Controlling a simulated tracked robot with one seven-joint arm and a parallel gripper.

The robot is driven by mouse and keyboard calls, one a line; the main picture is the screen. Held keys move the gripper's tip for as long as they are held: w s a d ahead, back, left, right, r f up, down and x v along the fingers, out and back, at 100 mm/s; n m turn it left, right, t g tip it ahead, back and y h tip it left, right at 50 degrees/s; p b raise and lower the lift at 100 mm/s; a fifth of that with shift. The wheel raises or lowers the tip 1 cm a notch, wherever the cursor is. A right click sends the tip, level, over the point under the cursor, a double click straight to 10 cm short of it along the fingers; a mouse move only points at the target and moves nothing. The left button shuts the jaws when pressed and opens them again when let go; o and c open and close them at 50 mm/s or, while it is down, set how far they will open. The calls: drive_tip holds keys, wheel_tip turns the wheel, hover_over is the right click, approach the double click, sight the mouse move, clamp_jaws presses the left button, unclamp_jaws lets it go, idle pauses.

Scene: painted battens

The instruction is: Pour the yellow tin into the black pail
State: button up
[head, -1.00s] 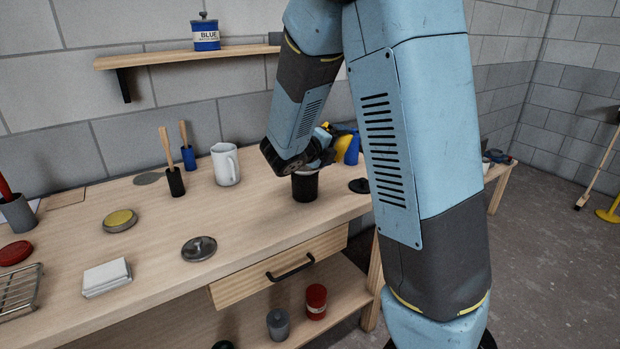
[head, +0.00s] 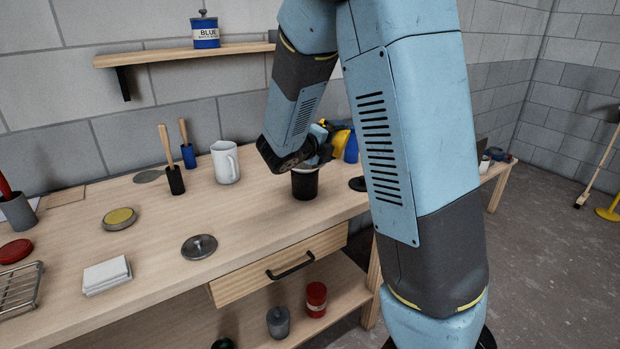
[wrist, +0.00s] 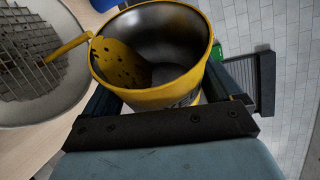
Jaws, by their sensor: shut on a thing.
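My gripper (head: 322,143) is shut on the yellow tin (head: 342,138), which it holds tipped above and beside the black pail (head: 305,187) on the bench. In the wrist view the tin (wrist: 165,96) sits between the fingers, its mouth leaning left. Yellow paint lies along the lower left inside, and much of the inner wall is bare metal. The paint level in the pail is not clear. My arm partly hides the tin in the head view.
A blue tin (head: 351,150) stands behind the yellow one. A white mug (head: 226,163), brushes in holders (head: 174,180) and a grey lid (head: 199,247) are to the left. A dark disc (head: 357,184) lies right of the pail. The bench front is clear near the pail.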

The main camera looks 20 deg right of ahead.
drive_tip(key=shift+w+a+r+n+h, duration=0.4)
drive_tip(key=shift+w+a+n, duration=0.05)
drive_tip(key=shift+a+n, duration=0.1)
idle(0.8)
drive_tip(key=shift+w+a+f+n+h, duration=0.15)
drive_tip(key=shift+a+f+n+h, duration=0.15)
drive_tip(key=shift+n, duration=0.35)
idle(0.9)
drive_tip(key=shift+w+r+n, duration=0.1)
drive_tip(key=shift+r+n, duration=0.05)
drive_tip(key=shift+n, duration=0.15)
idle(0.3)
